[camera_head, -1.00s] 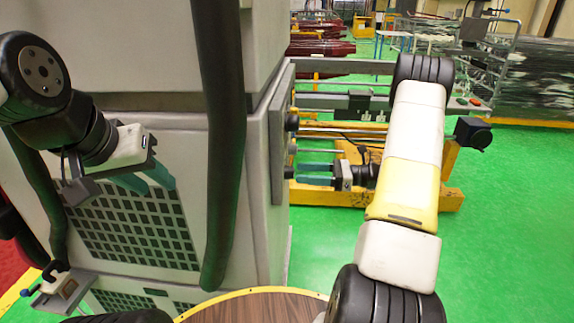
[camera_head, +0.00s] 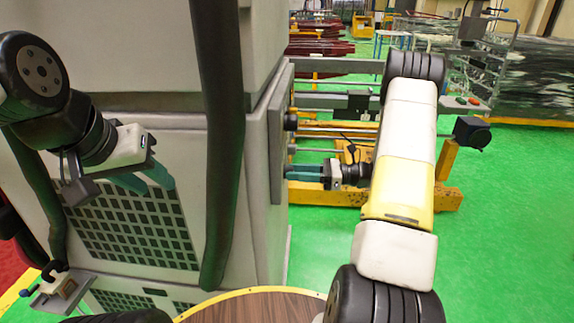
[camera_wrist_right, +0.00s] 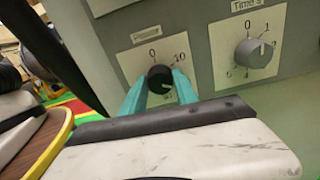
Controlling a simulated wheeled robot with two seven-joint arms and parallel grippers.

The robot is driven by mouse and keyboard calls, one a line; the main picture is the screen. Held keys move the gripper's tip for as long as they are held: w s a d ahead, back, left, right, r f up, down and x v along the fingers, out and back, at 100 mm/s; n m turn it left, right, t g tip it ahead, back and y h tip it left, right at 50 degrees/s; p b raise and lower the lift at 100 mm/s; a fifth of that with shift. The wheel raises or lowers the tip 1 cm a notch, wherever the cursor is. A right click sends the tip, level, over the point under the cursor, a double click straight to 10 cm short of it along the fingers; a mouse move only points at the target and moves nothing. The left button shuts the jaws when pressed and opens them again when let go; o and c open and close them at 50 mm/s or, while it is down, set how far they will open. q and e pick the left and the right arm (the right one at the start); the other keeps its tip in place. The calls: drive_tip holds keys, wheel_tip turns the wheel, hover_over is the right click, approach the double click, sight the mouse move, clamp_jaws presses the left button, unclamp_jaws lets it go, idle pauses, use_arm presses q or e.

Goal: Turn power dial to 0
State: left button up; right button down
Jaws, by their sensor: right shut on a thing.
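The power dial (camera_wrist_right: 160,77) is a round black knob on a pale plate in the right wrist view. Its plate shows 0 at the top and 10 at the upper right. A pale mark on the knob sits at its lower right, away from the 0. My right gripper (camera_wrist_right: 160,88) has its teal fingers shut on the dial, one on each side. In the head view my right gripper (camera_head: 296,172) reaches the side panel of the grey cabinet, and the dial's face is hidden there. My left gripper (camera_head: 146,180) is open and empty before the cabinet's vent grille.
A time dial (camera_wrist_right: 254,53) sits right of the power dial on the same panel (camera_wrist_right: 200,40). A thick dark hose (camera_head: 220,150) hangs down the cabinet (camera_head: 262,220). A round wooden table top (camera_head: 255,308) is in front.

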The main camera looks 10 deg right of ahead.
drive_tip(key=n, duration=2.3)
drive_tip(key=shift+f+n, duration=0.2)
drive_tip(key=shift+n, duration=0.2)
idle(0.5)
drive_tip(key=c, duration=0.9)
unclamp_jaws()
drive_tip(key=shift+s, duration=0.1)
drive_tip(key=shift+c, duration=0.2)
